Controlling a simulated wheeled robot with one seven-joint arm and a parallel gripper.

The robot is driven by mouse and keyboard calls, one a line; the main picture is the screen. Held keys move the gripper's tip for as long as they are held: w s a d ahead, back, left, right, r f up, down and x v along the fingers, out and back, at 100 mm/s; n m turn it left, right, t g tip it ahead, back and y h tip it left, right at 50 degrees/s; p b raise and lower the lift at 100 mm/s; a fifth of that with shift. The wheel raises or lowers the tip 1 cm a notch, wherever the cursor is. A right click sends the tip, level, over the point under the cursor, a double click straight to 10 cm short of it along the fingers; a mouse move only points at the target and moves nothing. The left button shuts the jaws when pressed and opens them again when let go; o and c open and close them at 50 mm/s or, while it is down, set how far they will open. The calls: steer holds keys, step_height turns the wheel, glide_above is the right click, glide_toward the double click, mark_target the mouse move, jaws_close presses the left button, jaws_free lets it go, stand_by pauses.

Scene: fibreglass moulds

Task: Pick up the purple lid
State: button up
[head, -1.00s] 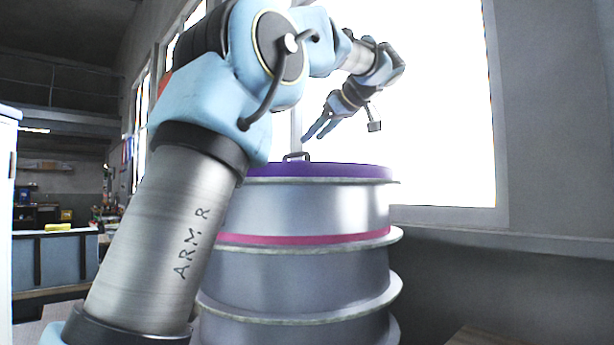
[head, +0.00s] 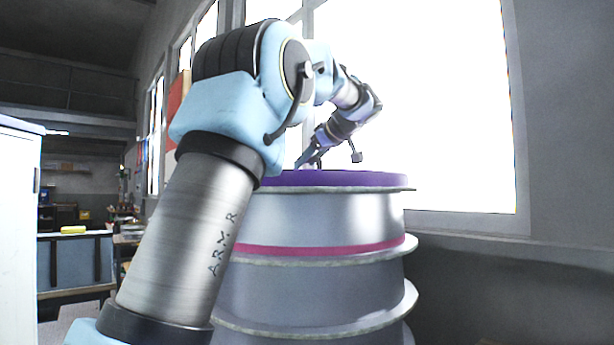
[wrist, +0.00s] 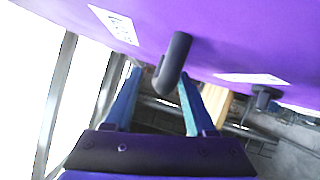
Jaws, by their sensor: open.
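The purple lid (head: 350,179) lies flat on top of a grey metal drum (head: 330,215). In the wrist view the lid (wrist: 230,40) fills the top, with a dark handle (wrist: 173,62) standing out from it and white labels on its surface. My gripper (head: 308,160) is low at the lid's left part in the head view. In the wrist view my gripper (wrist: 160,88) is open, one blue finger on each side of the handle's near end. I cannot tell whether the fingers touch it. The handle is hidden behind my gripper in the head view.
The drum has a magenta band and protruding rims. A bright window (head: 430,100) and a grey wall (head: 560,150) stand behind it. A white cabinet (head: 18,230) is at the far left, with a workbench (head: 75,262) beyond it.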

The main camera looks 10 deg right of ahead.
steer(key=shift+w+a+f, duration=0.15)
steer(key=shift+w+a, duration=0.05)
steer(key=shift+w, duration=0.1)
steer(key=shift+c, duration=0.3)
jaws_close()
stand_by(0.3)
stand_by(0.7)
